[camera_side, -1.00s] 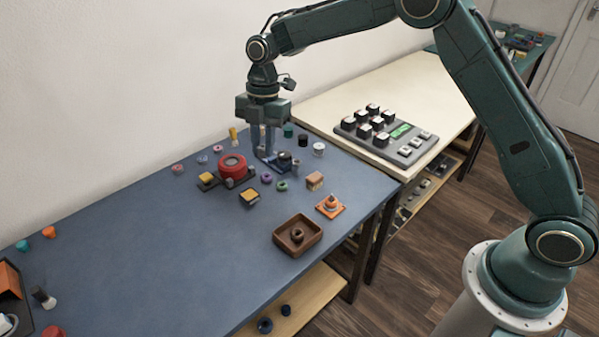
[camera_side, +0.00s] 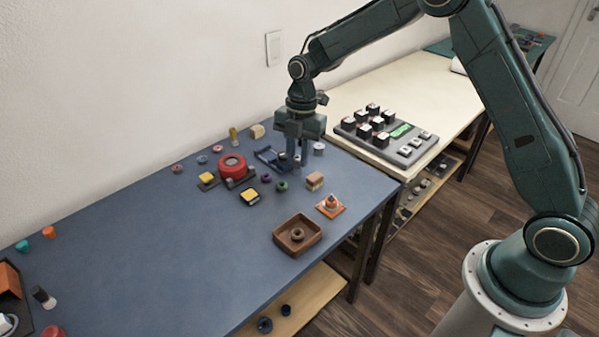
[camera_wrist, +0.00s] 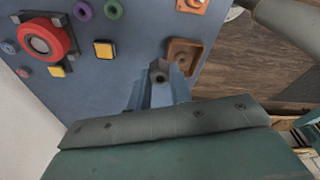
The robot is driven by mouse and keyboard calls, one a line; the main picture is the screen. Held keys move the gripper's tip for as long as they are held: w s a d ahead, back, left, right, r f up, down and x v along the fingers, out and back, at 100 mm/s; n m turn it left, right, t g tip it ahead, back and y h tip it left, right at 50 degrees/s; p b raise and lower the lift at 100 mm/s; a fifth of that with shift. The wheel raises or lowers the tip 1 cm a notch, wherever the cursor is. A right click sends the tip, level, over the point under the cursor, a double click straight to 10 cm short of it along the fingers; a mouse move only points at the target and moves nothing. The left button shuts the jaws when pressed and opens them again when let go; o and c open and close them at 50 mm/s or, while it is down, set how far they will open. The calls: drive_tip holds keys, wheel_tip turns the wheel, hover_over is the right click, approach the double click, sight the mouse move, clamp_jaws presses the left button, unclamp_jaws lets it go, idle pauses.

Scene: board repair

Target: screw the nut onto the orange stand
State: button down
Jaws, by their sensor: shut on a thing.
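My gripper (camera_side: 297,163) is shut on a dark grey nut (camera_wrist: 159,72), which shows between the fingertips in the wrist view. In the side view the fingers hang over the far right part of the blue table and the nut is hard to make out. The orange stand (camera_side: 330,206) has a square base and a raised post, and sits near the right edge of the table, in front of and right of my gripper. Its base also shows at the top of the wrist view (camera_wrist: 193,4).
A brown tray (camera_side: 279,240) with a ring-like piece inside lies in front. A blue holder (camera_side: 268,157) is beside my fingers. A tan block (camera_side: 315,180), a red round device (camera_side: 232,165) and several small rings lie nearby.

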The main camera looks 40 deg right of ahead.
hover_over(332, 195)
wheel_tip(332, 195, down, 4)
drive_tip(key=shift+d+f, duration=0.1)
drive_tip(key=shift+d, duration=0.05)
drive_tip(key=shift+w, duration=0.1)
drive_tip(key=shift+f, duration=0.1)
drive_tip(key=shift+f, duration=1.85)
drive_tip(key=shift+f, duration=1.5)
idle(2.9)
idle(0.4)
drive_tip(key=c, duration=1.2)
unclamp_jaws()
drive_tip(key=shift+c, duration=0.4)
